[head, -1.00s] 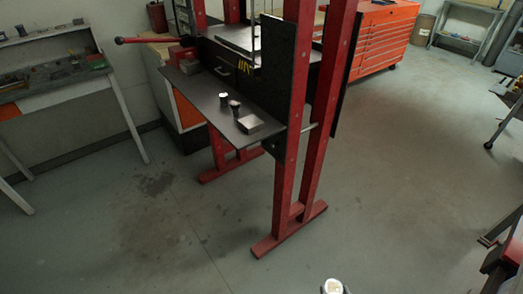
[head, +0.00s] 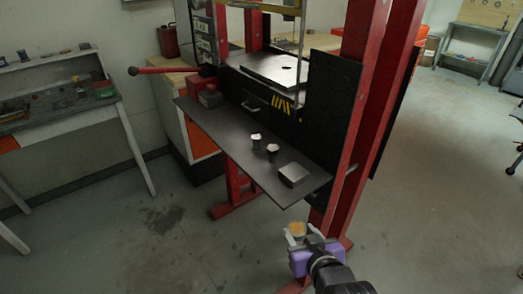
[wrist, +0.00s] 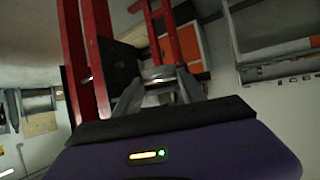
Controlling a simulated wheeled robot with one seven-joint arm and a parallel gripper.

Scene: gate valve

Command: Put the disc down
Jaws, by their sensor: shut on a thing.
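My gripper (head: 302,237) is at the lower middle of the head view, with a purple body and grey fingers. It is shut on the disc (head: 297,228), a small round piece with a tan top face. The disc also shows as a pale metallic piece between the fingertips in the wrist view (wrist: 158,73); the fingers hide part of it. The gripper and disc are in front of the dark shelf (head: 225,140) on the red press frame, apart from it.
On the shelf stand two small dark cylinders with pale tops (head: 256,140) (head: 272,152) and a grey metal block (head: 293,174). The shelf's left-middle part is bare. A red press post (head: 365,110) rises at the right. A red lever (head: 165,71) sticks out left.

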